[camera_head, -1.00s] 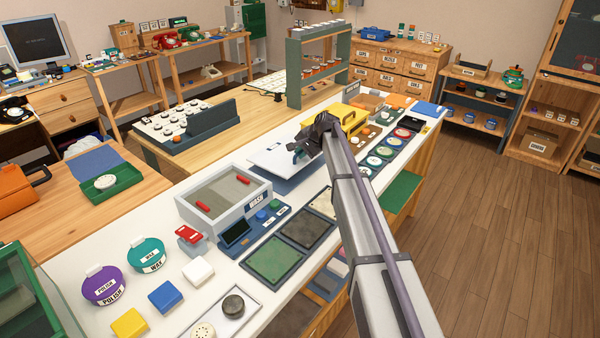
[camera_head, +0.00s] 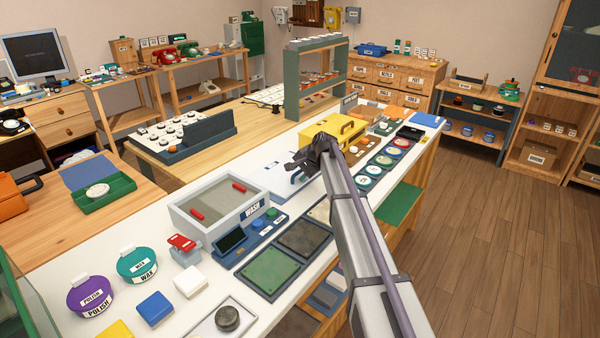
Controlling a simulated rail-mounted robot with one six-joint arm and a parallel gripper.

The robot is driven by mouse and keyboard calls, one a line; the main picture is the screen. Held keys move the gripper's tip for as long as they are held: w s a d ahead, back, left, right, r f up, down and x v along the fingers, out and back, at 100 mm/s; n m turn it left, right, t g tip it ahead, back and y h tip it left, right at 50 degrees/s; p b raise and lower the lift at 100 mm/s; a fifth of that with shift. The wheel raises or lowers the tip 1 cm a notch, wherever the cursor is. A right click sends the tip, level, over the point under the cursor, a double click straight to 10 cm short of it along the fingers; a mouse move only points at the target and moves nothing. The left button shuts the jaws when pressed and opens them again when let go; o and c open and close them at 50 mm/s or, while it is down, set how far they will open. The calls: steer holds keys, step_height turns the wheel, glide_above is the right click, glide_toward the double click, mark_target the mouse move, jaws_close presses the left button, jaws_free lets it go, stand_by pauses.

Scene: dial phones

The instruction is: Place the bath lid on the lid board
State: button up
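The bath (camera_head: 220,208) is an open grey box with a label on its front. A pale flat plate, which looks like the bath lid (camera_head: 262,176), lies just behind and to the right of the bath. My gripper (camera_head: 297,168) is over the right part of this plate, with a bit of blue below its fingers. The arm and gripper hide part of the plate. The lid board seems to be under the plate, but its outline cannot be made out. The gap between the fingers cannot be seen.
A control panel (camera_head: 249,236) and green and dark mats (camera_head: 268,271) lie in front of the bath. A yellow box (camera_head: 332,130) stands beyond my gripper. Purple (camera_head: 90,297) and teal (camera_head: 138,265) jars stand at the front left.

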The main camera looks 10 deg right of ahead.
steer(key=shift+r, duration=0.15)
steer(key=shift+s+d+r+p, duration=0.1)
steer(key=shift+r+p, duration=0.2)
steer(key=shift+p, duration=0.15)
steer(key=p+v, duration=0.9)
steer(key=v, duration=0.2)
steer(key=s+a+f+n+g+h, duration=0.1)
steer(key=s+n, duration=0.3)
steer(key=s, duration=1.6)
steer(key=s+a+f+n+g+h, duration=0.2)
steer(key=s+a+n+g+h, duration=0.1)
steer(key=s, duration=1.7)
steer(key=n+g, duration=0.1)
steer(key=n, duration=0.1)
steer(key=shift+s+n+h, duration=0.3)
steer(key=shift+s, duration=0.1)
steer(key=shift+a, duration=0.2)
